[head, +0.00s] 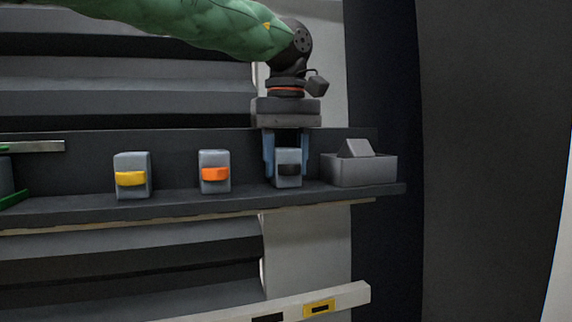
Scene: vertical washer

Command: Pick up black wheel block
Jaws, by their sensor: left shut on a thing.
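The black wheel block (288,180) is a small grey block with a black wheel on its front. It stands upright on the dark shelf (190,208), right of the middle of the head view. My left gripper (287,160) reaches down from above with its blue fingers on both sides of this block. It is shut on the block, which appears to be still at shelf height. My right gripper is not in view.
Grey blocks with an orange wheel (215,174) and a yellow wheel (131,178) stand to the left on the shelf. A grey box (358,169) with a sloped-sided piece in it stands close on the right. A pale bar (345,298) runs below.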

